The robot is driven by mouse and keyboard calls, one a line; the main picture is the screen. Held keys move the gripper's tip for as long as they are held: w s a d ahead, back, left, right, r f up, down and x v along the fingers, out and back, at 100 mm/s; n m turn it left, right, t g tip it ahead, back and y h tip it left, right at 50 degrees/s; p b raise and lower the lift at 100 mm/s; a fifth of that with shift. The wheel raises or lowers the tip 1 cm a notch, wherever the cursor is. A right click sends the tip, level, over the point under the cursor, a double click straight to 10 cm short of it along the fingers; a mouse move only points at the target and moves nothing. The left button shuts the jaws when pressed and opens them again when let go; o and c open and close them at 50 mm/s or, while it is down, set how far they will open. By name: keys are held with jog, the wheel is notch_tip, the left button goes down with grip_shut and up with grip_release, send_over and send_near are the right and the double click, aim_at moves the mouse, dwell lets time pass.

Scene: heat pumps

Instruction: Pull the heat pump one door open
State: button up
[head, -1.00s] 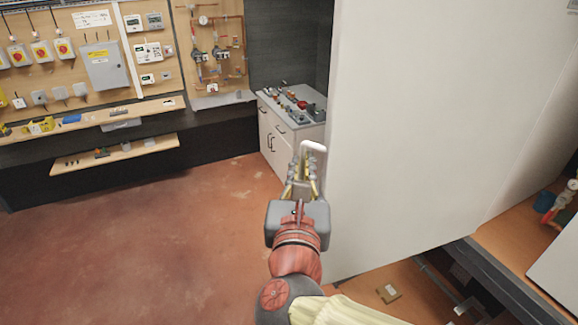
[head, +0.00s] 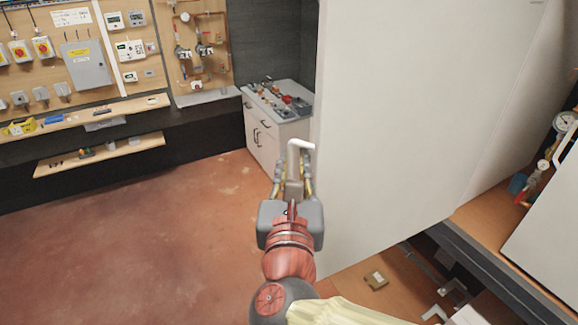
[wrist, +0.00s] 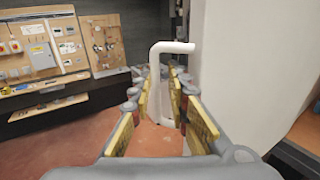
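The heat pump one door is the large white panel (head: 410,130) filling the right of the head view; its side also shows in the wrist view (wrist: 245,70). A white bent handle (head: 300,146) stands off its left edge. The handle (wrist: 170,47) rises between my fingers in the wrist view. My gripper (head: 293,172) is open, with its yellow-padded fingers on both sides of the handle's upright part. A gap shows on the left side; contact on the right side cannot be told.
Right of the door, a wooden bench (head: 480,215) holds gauges (head: 562,122) and a white panel. A white cabinet (head: 275,135) with tools on top stands behind the handle. Boards with switches and shelves (head: 100,155) line the back left wall. The reddish floor (head: 140,240) at left is clear.

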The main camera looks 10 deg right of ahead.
dwell(0.5)
jog(key=v, duration=1.2)
dwell(0.3)
jog(key=shift+d, duration=0.1)
dwell(0.5)
